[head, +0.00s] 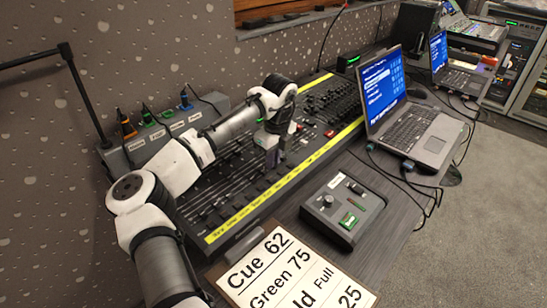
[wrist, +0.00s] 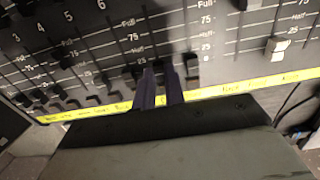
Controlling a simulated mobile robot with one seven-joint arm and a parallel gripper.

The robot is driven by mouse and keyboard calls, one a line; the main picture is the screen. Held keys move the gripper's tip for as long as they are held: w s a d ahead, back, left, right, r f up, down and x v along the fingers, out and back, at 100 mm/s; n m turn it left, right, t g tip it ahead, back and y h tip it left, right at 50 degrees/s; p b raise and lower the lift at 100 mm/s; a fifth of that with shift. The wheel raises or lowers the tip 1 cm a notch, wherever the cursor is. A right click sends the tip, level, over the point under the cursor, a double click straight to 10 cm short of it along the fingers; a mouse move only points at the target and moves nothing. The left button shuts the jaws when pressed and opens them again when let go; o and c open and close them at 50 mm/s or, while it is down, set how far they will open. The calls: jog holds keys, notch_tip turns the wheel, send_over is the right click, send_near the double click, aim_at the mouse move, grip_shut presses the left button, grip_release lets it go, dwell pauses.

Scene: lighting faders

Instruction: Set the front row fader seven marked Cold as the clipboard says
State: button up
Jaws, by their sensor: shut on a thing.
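The clipboard sheet (head: 290,272) lies at the front in the head view. It reads Cue 62, Green 75, a line ending in "ld Full", and a 25 below. The lighting desk (head: 215,210) carries rows of faders and a yellow label strip (head: 285,180). My gripper (head: 270,158) is down at the desk's front row. In the wrist view its two dark fingers (wrist: 159,80) are shut on a fader cap near the low end of the scale, just above the yellow strip. The fingers hide most of that cap. Its number is out of view; 3 to 6 show to its left.
A black fader cap (wrist: 192,66) stands close to the right of my fingers. A pale cap (wrist: 277,47) sits farther right. A laptop (head: 405,110) and a small control box (head: 343,208) stand right of the desk. A lamp arm (head: 80,90) rises at the left.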

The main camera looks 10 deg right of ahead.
aim_at(258, 156)
jog(key=shift+w+a+r+p, duration=0.1)
jog(key=shift+w+a+p, duration=0.5)
jog(key=shift+w, duration=0.25)
jog(key=shift+w+a+r+p, duration=0.1)
jog(key=shift+w+a+p, duration=0.4)
jog(key=shift+w, duration=0.3)
jog(key=shift+w+a+r+p, duration=0.1)
jog(key=shift+w+a+p, duration=0.5)
jog(key=shift+w, duration=0.25)
jog(key=o, duration=0.4)
jog(key=shift+d, duration=0.1)
jog(key=shift+o, duration=0.2)
jog(key=shift+r+p, duration=1.3)
notch_tip(258, 156, up, 14)
jog(key=s+b, duration=0.1)
jog(key=shift+d+f+b, duration=0.2)
jog(key=shift+d+b, duration=0.1)
jog(key=shift+d, duration=0.05)
